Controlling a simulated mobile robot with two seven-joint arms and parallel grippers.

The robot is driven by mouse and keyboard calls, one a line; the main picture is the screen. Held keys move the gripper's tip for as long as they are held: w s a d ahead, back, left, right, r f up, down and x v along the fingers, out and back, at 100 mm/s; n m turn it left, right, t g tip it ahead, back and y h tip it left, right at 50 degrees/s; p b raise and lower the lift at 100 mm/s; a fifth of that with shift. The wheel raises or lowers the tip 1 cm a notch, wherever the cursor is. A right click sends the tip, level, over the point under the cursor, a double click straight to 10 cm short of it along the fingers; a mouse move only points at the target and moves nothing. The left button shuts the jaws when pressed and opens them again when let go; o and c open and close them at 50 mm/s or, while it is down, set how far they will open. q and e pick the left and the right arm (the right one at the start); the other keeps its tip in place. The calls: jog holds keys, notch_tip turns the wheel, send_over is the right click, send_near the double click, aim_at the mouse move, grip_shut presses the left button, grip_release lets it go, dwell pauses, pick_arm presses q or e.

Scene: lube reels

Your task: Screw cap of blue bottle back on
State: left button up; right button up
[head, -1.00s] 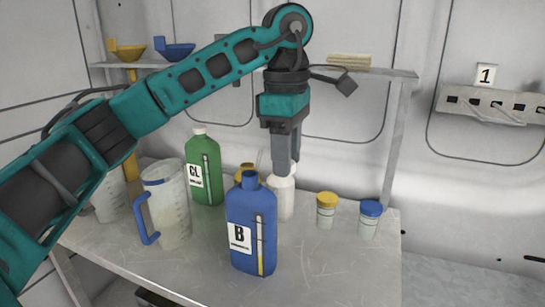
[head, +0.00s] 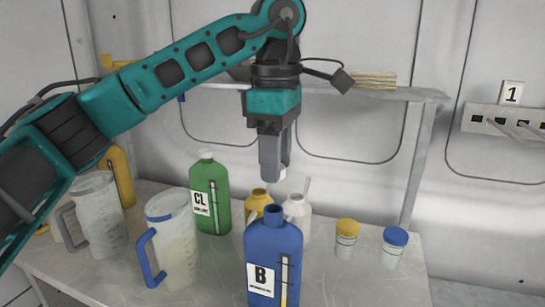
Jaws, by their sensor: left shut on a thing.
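The blue bottle (head: 273,258), labelled B, stands upright at the front of the table. Its blue neck (head: 274,214) is uncapped and open at the top. My left gripper (head: 274,172) points down above and slightly behind the bottle, apart from it. Its fingers are shut on a small whitish piece (head: 284,174) that looks like a cap, mostly hidden by the fingers. A white bottle (head: 298,213) and a yellow container (head: 258,200) stand behind the blue bottle and are partly hidden by it. My right gripper is not in view.
A green CL bottle (head: 210,195), a blue-handled jug (head: 170,240) and a grey-handled jug (head: 98,215) stand to the left. Jars with yellow (head: 347,228) and blue (head: 395,237) lids stand to the right. A shelf (head: 415,92) runs behind. The front right of the table is clear.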

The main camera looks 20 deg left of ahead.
pick_arm(q)
jog(key=shift+f, duration=0.2)
jog(key=shift+f+b, duration=1.65)
jog(key=shift+f, duration=1)
jog(key=shift+p, duration=0.3)
jog(key=shift+f+b, duration=0.35)
jog(key=shift+f, duration=0.3)
jog(key=shift+r, duration=0.1)
dwell(0.4)
jog(key=shift+m+p, duration=0.35)
jog(key=shift+m, duration=0.25)
jog(key=m, duration=0.2)
jog(key=shift+s+m+p, duration=0.1)
jog(key=shift+m+p, duration=0.2)
jog(key=shift+m, duration=0.7)
